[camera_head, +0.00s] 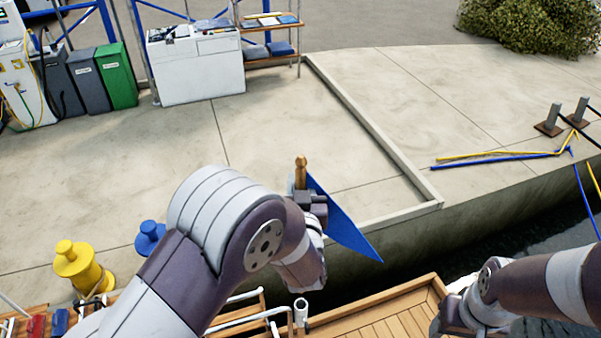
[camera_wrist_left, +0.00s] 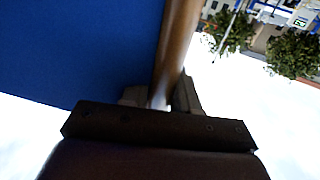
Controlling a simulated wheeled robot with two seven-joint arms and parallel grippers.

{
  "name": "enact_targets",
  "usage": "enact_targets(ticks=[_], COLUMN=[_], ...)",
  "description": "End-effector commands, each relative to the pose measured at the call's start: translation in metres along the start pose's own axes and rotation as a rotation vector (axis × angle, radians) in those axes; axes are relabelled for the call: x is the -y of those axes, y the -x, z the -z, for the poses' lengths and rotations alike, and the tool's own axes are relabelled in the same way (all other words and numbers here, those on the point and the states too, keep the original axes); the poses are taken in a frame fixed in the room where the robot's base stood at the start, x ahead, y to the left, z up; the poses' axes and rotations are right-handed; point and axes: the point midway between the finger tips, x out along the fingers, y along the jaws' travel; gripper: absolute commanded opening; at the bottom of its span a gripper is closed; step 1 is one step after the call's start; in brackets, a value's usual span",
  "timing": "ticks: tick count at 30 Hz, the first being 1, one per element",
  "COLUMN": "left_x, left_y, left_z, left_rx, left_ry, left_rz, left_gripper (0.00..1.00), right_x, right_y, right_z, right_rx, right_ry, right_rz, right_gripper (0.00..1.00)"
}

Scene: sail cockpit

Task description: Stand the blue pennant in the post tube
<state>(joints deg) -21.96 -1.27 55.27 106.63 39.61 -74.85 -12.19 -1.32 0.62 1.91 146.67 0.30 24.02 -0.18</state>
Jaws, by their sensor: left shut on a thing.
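The blue pennant (camera_head: 340,228) is a blue triangular cloth on a wooden staff with a rounded knob on top. My left gripper (camera_head: 311,202) is shut on the staff and holds it roughly upright, above the boat's edge. In the left wrist view the staff passes between the fingers (camera_wrist_left: 160,98), with the blue cloth (camera_wrist_left: 85,50) to its left. The post tube (camera_head: 300,311) looks like a short white upright tube on the boat, below the gripper and apart from the pennant. The staff's lower end is hidden by my arm. My right arm's end (camera_head: 445,318) is low at the right; its fingers are not clear.
White rails (camera_head: 245,317) run beside the tube, with wooden deck (camera_head: 390,325) to the right. Yellow (camera_head: 80,268) and blue (camera_head: 149,238) bollards stand on the quay at left. Dark water lies between quay and boat. The air around the pennant looks free.

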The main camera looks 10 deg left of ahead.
Motion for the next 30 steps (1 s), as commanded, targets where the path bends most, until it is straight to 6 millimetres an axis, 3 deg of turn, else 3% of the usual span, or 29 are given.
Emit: enact_targets(ticks=[19, 30], left_x=[0.000, 0.000], left_y=[0.000, 0.000], left_z=[-0.065, -0.106], left_rx=[0.000, -0.001], left_ry=[0.000, 0.000], left_rz=[0.000, 0.000], left_gripper=[0.00, 0.00], right_x=[0.000, 0.000], right_y=[-0.048, -0.087], right_z=[-0.006, -0.010], right_rx=[0.000, 0.000], right_ry=[0.000, 0.000], right_rz=[0.000, 0.000], right_gripper=[0.58, 0.58])
